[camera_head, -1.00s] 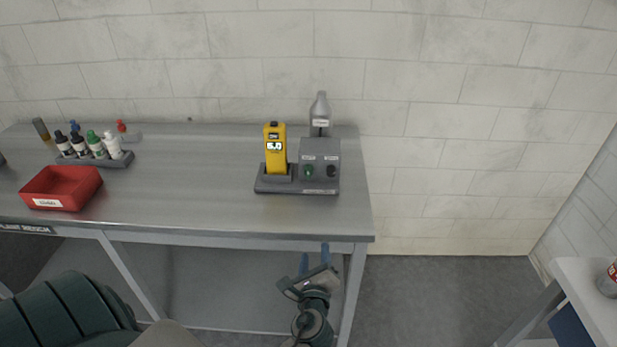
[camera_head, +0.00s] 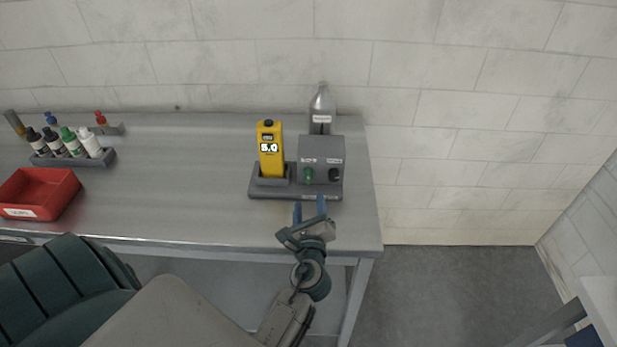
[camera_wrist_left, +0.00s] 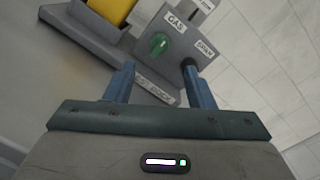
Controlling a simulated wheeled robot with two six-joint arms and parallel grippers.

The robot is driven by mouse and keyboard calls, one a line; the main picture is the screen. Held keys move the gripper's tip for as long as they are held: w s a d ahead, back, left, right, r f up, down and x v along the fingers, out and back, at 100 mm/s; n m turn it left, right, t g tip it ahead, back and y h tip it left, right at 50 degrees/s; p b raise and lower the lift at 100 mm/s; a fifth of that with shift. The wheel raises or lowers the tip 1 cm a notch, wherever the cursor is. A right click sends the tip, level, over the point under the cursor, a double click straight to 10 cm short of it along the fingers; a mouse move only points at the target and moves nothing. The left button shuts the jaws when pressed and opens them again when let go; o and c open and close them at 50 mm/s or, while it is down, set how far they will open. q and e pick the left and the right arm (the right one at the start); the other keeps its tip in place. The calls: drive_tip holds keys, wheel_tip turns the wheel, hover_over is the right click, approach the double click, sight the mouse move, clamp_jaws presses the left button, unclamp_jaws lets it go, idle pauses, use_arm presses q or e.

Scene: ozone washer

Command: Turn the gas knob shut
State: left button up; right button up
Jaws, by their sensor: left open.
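The gas knob is a small green knob (camera_head: 308,174) on the front of a grey box (camera_head: 321,150), left of a black knob (camera_head: 334,174). In the left wrist view the green knob (camera_wrist_left: 158,43) sits under a label reading GAS. The black knob shows partly behind a fingertip, by another label. My left gripper (camera_head: 310,206) is open and empty, with blue fingers pointing at the box. It is just in front of the dock's front edge, apart from the knob. In the left wrist view its fingers (camera_wrist_left: 160,85) straddle the dock's front label. My right gripper is not in view.
A yellow meter (camera_head: 270,150) reading 5.0 stands in the dock (camera_head: 262,190) left of the box. A grey cylinder (camera_head: 321,105) stands behind it. A red bin (camera_head: 38,192) and a bottle rack (camera_head: 80,161) are at the left. The middle tabletop is clear.

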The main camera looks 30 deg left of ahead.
sight(308, 181)
use_arm(q)
drive_tip(key=p+x, duration=0.1)
drive_tip(key=x, duration=0.4)
drive_tip(key=shift+w+a+r+p, duration=0.1)
drive_tip(key=shift+w+r+p, duration=0.1)
drive_tip(key=shift+p, duration=0.1)
drive_tip(key=x, duration=0.3)
drive_tip(key=shift+f+p, duration=0.25)
drive_tip(key=shift+p, duration=0.1)
drive_tip(key=shift+a, duration=0.1)
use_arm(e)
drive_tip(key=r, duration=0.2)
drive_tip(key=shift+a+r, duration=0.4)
use_arm(q)
drive_tip(key=c, duration=1)
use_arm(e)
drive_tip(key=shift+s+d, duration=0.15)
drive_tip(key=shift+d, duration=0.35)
